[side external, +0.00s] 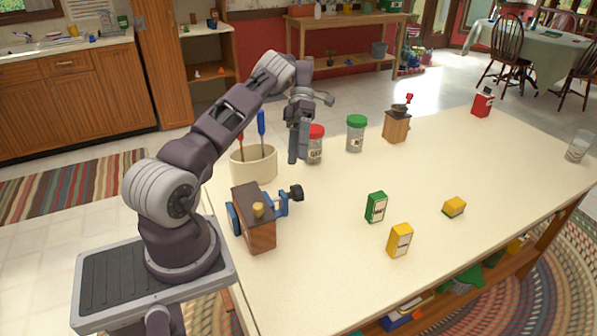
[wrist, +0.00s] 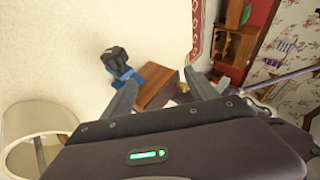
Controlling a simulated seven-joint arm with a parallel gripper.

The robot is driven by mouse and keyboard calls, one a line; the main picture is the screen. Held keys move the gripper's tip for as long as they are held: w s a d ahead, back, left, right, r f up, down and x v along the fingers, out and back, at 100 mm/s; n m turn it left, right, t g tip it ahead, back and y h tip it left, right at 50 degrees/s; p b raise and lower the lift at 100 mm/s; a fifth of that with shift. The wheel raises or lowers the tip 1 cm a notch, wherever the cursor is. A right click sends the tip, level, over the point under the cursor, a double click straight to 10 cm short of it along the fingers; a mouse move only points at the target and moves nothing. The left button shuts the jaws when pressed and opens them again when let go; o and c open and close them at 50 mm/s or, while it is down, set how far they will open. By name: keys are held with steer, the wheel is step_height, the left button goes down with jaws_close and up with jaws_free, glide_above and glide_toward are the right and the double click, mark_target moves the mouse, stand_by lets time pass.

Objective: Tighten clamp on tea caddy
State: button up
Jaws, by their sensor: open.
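The tea caddy (side external: 258,232) is a brown wooden box with a brass knob on top, near the table's left edge close to my base. A blue clamp (side external: 282,205) is around it, with a black knob (side external: 296,193) at its right end. My gripper (side external: 297,158) hangs above the table, beyond the clamp and apart from it. In the wrist view my gripper (wrist: 163,82) is open, with the caddy (wrist: 157,90) seen between its fingers. The blue clamp (wrist: 127,75) and black knob (wrist: 115,60) lie left of them. The clamp's contact with the caddy is partly hidden.
A cream crock (side external: 253,165) with screwdrivers stands beside the caddy. A red-lidded jar (side external: 315,148) is close to my gripper, and a green-lidded jar (side external: 355,136) and a grinder (side external: 397,126) stand farther right. A green box (side external: 376,207) and yellow box (side external: 400,240) stand right of the clamp.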

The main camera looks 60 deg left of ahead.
mark_target(300, 187)
steer(key=w+d+r+n+y, duration=0.2)
steer(key=w+d+n+y, duration=0.15)
steer(key=y, duration=0.85)
steer(key=shift+m, duration=0.45)
steer(key=f, duration=0.8)
steer(key=shift+s+a+f, duration=0.1)
steer(key=shift+s+f, duration=0.1)
steer(key=shift+s, duration=0.2)
steer(key=x, duration=0.6)
steer(key=shift+f, duration=0.4)
